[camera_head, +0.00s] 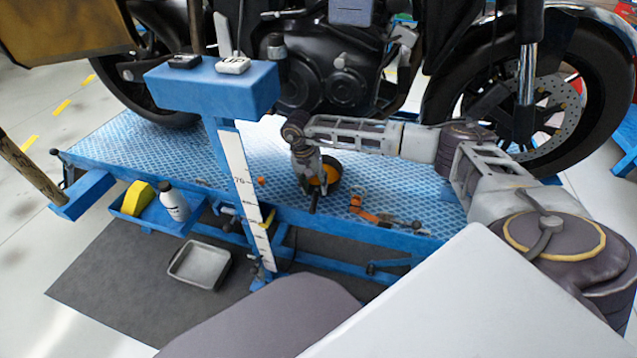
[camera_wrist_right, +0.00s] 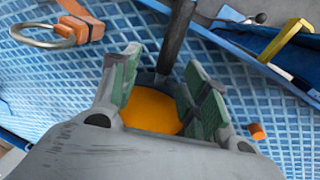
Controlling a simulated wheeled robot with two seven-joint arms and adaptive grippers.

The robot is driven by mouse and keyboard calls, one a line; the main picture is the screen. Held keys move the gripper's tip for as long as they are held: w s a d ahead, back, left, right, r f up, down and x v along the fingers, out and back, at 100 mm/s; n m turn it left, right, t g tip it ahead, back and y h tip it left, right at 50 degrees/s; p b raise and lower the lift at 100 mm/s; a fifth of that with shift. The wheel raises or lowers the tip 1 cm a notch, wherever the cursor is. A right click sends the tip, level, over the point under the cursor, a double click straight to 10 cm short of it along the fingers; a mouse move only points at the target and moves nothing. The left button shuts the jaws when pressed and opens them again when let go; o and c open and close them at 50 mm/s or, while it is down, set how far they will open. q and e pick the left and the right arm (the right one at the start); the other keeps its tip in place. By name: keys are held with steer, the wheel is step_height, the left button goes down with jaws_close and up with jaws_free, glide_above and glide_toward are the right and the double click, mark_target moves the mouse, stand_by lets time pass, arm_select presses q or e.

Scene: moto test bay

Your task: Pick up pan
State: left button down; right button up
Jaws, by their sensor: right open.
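A round dark pan (camera_head: 332,174) with an orange inside rests on the blue lift platform. Its dark handle points toward the front edge of the platform. In the right wrist view the orange inside of the pan (camera_wrist_right: 150,110) shows between and below my fingers, and the handle (camera_wrist_right: 174,40) runs up past them. My right gripper (camera_head: 314,186) is just over the pan, partly hiding it. In the wrist view the right gripper (camera_wrist_right: 165,78) has its green-padded fingers apart, with nothing clearly held. Whether the fingers touch the pan I cannot tell. My left gripper is not in view.
An orange strap with a metal ring (camera_wrist_right: 80,28) lies near the pan. A blue post (camera_head: 240,170) with a white scale stands left of it. A motorcycle (camera_head: 340,85) stands behind. A grey metal tray (camera_head: 184,276) lies on the dark mat.

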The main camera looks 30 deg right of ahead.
mark_target(315, 192)
steer(key=shift+f, duration=0.5)
steer(key=f+b, duration=0.1)
steer(key=f, duration=0.2)
steer(key=shift+d+f, duration=0.2)
steer(key=shift+f, duration=0.25)
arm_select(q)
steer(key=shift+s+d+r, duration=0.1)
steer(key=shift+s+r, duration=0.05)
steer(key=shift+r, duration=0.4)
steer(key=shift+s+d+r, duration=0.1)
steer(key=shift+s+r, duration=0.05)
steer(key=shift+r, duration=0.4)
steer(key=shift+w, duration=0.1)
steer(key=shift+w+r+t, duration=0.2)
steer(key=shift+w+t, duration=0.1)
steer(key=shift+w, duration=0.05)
arm_select(e)
jaws_close()
